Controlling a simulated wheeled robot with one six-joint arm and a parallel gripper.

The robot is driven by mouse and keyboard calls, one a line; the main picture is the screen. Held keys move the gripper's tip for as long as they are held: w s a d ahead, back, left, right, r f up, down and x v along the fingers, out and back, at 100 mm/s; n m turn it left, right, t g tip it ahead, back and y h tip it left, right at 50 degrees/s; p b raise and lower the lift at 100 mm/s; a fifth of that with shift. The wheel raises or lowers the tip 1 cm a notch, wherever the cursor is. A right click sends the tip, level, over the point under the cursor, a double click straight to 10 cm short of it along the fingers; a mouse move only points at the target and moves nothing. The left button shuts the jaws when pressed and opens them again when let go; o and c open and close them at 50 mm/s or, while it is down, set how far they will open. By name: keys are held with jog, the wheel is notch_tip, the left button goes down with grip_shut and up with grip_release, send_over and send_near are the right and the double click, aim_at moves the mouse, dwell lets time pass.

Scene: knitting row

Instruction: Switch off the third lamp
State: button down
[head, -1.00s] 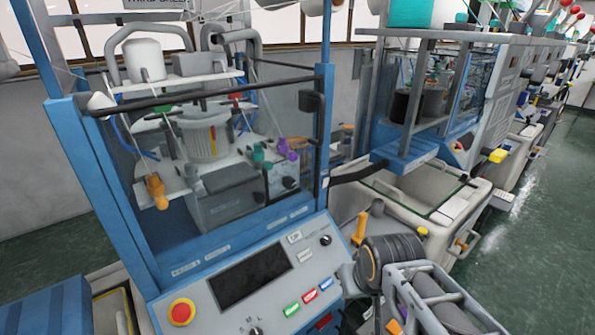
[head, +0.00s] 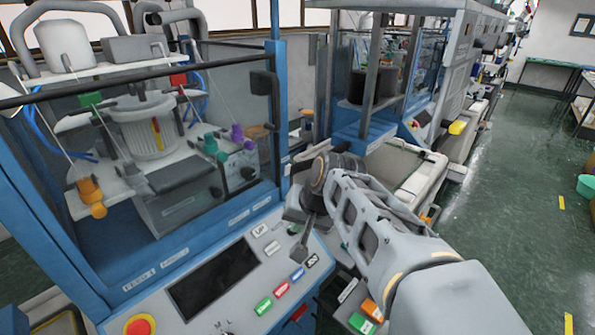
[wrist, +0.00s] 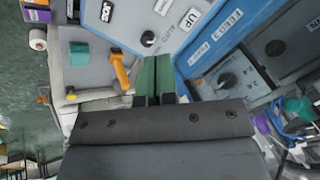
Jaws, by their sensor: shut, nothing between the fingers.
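My gripper (head: 298,250) is over the upper right of the blue and grey machine's control panel (head: 185,325). In the wrist view its two green fingers (wrist: 155,62) are together, with nothing between them. A small black knob (wrist: 148,38) on the panel shows just beyond the fingertips; I cannot tell if they touch it. In the head view my gripper hides that spot. The panel has a dark screen (head: 213,281), green (head: 263,306), red (head: 281,289) and blue (head: 297,273) buttons, and a red stop button (head: 139,325). I cannot tell which thing is the third lamp.
The machine's glass-fronted housing (head: 278,130) with a blue frame rises behind the panel. More machines (head: 400,165) line up behind. The green floor (head: 530,190) at right is open.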

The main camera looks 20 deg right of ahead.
jog(key=w+d+r+m+t+y+b, duration=0.1)
jog(key=w+d+r+m+t, duration=0.1)
jog(key=d, duration=0.4)
jog(key=w+d+r+m+t+b, duration=0.1)
jog(key=w+d+r+m+t, duration=0.1)
jog(key=w+d+r+m, duration=0.3)
jog(key=shift+w+d+r+m+y+b, duration=0.2)
jog(key=shift+d+m+y+b, duration=0.25)
jog(key=shift+d, duration=0.45)
jog(key=p, duration=0.3)
send_near(287, 170)
jog(key=w+f, duration=0.4)
jog(key=shift+w+a, duration=0.3)
jog(key=shift+w, duration=0.15)
